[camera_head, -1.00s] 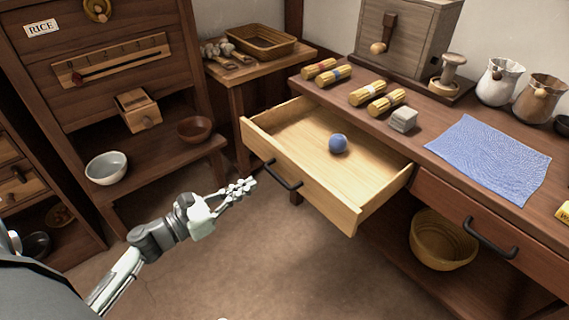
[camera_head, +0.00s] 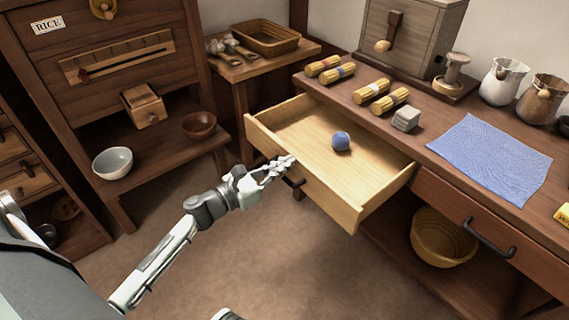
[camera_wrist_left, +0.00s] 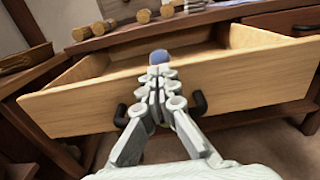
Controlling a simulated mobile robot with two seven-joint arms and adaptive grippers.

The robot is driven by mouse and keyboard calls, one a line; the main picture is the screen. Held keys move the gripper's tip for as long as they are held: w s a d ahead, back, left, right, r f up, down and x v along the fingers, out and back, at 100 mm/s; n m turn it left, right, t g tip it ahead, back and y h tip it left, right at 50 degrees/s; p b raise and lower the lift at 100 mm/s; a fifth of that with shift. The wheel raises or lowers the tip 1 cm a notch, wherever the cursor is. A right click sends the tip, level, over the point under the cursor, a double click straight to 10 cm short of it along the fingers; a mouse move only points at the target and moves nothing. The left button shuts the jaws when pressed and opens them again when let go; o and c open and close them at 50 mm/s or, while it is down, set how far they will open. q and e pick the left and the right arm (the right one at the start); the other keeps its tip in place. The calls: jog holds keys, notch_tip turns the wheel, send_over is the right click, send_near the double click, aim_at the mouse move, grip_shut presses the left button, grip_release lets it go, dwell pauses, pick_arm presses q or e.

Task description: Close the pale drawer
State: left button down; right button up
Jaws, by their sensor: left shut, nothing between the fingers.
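The pale drawer (camera_head: 335,192) stands pulled well out of the dark wooden counter, with a blue ball (camera_head: 341,141) inside it. It also fills the middle of the left wrist view (camera_wrist_left: 250,82). A dark handle (camera_head: 294,183) is on its front. My left gripper (camera_head: 287,163) is shut and empty at the drawer's front, over the handle. In the left wrist view, the fingers (camera_wrist_left: 160,78) point at the front panel between the two ends of the handle (camera_wrist_left: 199,104); I cannot tell whether they touch it.
The counter top holds several straw bundles (camera_head: 371,91), a grey block (camera_head: 406,118) and a blue cloth (camera_head: 490,158). A closed dark drawer (camera_head: 450,215) is right of the pale one. A basket (camera_head: 443,237) sits below. The floor in front is clear.

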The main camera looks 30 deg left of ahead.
pick_arm(q)
jog(key=b, duration=0.5)
send_over(334, 154)
jog(key=v, duration=0.4)
jog(key=shift+w+d, duration=0.15)
pick_arm(e)
jog(key=w+d+v, duration=0.1)
jog(key=v, duration=0.9)
pick_arm(q)
jog(key=x, duration=0.3)
jog(key=shift+w+b, duration=0.1)
jog(key=shift+b, duration=0.25)
jog(key=shift+w+d, duration=0.15)
jog(key=shift+w, duration=0.05)
pick_arm(e)
jog(key=w+a+r+t, duration=0.2)
jog(key=w+a+t, duration=0.1)
jog(key=w, duration=0.1)
jog(key=shift+w+r+n+t+y, duration=0.2)
jog(key=shift+w+n+t+y, duration=0.1)
jog(key=shift+w, duration=0.1)
jog(key=shift+a, duration=0.15)
